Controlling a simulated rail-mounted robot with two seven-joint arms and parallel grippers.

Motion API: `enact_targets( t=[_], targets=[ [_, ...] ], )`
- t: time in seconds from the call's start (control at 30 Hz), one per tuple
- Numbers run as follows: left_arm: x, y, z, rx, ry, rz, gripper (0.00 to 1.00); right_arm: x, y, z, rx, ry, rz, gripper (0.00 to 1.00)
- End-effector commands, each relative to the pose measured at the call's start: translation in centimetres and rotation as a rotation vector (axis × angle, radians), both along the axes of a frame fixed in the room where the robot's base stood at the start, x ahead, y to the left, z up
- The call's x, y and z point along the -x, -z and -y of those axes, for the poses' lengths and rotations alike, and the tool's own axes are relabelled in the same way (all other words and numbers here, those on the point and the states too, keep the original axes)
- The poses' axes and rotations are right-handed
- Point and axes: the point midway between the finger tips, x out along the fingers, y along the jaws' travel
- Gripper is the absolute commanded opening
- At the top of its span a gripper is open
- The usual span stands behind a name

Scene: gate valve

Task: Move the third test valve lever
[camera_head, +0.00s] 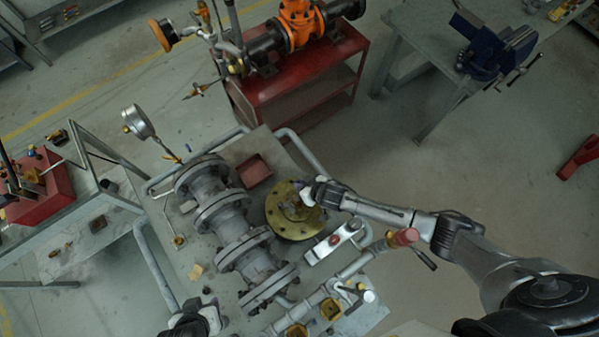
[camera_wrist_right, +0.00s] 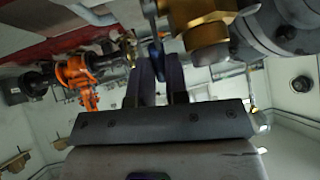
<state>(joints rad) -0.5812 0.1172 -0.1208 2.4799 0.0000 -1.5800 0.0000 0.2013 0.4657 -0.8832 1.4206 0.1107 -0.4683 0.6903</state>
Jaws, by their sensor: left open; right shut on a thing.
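The gate valve's grey flanged pipe (camera_head: 222,215) lies along the test bench, with a round brass flange (camera_head: 292,222) beside it. My right gripper (camera_head: 306,192) reaches over the brass flange from the right. In the right wrist view, my right gripper (camera_wrist_right: 158,78) is shut on a thin blue lever (camera_wrist_right: 156,52) beside a brass valve body (camera_wrist_right: 208,38). The fingers hide part of the lever. Which lever in the row this is, I cannot tell. My left gripper (camera_head: 195,322) is at the bottom edge, open, with nothing seen in it.
A pressure gauge (camera_head: 138,122) stands at the bench's far left corner. Small brass valves (camera_head: 331,309) sit along a pipe at the near right. A red cart (camera_head: 330,95) with an orange valve (camera_head: 298,22) stands behind. The floor right of the bench is clear.

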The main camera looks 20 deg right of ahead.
Motion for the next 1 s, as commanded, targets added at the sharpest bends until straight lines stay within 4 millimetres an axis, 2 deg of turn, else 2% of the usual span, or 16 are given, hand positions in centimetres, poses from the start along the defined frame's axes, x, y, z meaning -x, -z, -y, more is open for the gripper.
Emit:
enact_targets(
  t=[0.47,0.5,0.73,1.0],
  targets=[
    [-0.01,-0.06,-0.29,-0.009,0.005,0.0,0.43,0.17,0.0,0.04,-0.004,0.004,0.01,0.0],
    [-0.01,-0.06,-0.29,-0.009,0.005,0.0,0.43,0.17,0.0,0.04,-0.004,0.004,0.01,0.18],
    [-0.02,-0.08,-0.15,-0.004,0.001,0.001,0.43,0.16,0.0,0.06,-0.003,0.004,0.009,0.4],
    [-0.05,-0.1,0.1,0.005,-0.005,0.001,0.43,0.18,-0.02,-0.02,-0.005,0.003,0.01,0.41]
  ],
)
